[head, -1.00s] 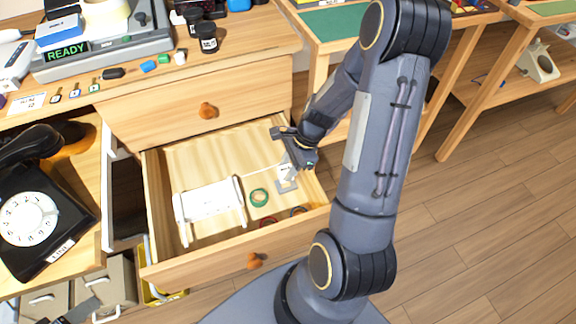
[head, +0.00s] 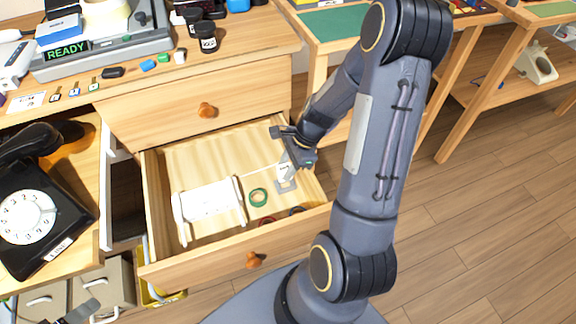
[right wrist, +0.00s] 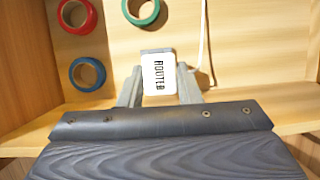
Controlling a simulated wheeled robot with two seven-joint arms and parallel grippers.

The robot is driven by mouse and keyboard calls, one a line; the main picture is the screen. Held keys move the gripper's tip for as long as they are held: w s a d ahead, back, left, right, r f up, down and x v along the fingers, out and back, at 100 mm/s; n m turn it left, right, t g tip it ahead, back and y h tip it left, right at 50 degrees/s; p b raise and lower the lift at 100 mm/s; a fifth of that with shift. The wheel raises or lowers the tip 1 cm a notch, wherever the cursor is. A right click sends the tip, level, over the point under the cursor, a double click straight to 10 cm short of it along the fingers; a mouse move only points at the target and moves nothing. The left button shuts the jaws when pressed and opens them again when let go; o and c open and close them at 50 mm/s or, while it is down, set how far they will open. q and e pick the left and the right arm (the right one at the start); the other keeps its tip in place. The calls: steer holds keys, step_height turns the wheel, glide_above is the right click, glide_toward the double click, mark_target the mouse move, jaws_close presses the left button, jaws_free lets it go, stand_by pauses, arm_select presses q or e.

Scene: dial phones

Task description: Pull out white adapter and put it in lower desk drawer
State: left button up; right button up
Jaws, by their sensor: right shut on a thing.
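The white adapter (right wrist: 158,75), labelled ROUTER, is between the two fingers of my right gripper (right wrist: 159,92) in the right wrist view. In the head view my right gripper (head: 288,168) reaches down into the open lower desk drawer (head: 215,255), at its right part. The adapter (head: 284,172) shows small and white under the fingers, close to the drawer floor; I cannot tell whether it touches. A grey piece at the bottom left of the head view looks like my left gripper (head: 84,311), mostly cut off.
In the drawer lie a white rack-like item (head: 208,201), a green tape ring (head: 258,197), a red ring (right wrist: 89,74) and a blue ring (right wrist: 76,15). A thin white cord (right wrist: 203,40) lies nearby. The closed upper drawer (head: 205,95) is above. A black dial phone (head: 45,215) stands left.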

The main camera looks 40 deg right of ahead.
arm_select(q)
steer(key=shift+f, duration=0.65)
arm_select(e)
steer(key=f, duration=0.1)
steer(key=s+f, duration=0.1)
steer(key=f, duration=0.1)
steer(key=shift+s+a+f, duration=0.1)
steer(key=shift+s+a, duration=0.05)
steer(key=shift+s, duration=0.1)
steer(key=o, duration=0.8)
steer(key=shift+o, duration=0.2)
arm_select(q)
steer(key=r+p, duration=0.5)
steer(key=shift+w+d, duration=0.25)
steer(key=shift+w, duration=0.1)
arm_select(e)
steer(key=w+v, duration=0.1)
steer(key=v, duration=0.9)
steer(key=shift+w+a+r, duration=0.25)
steer(key=shift+w+r, duration=0.2)
steer(key=shift+r, duration=0.15)
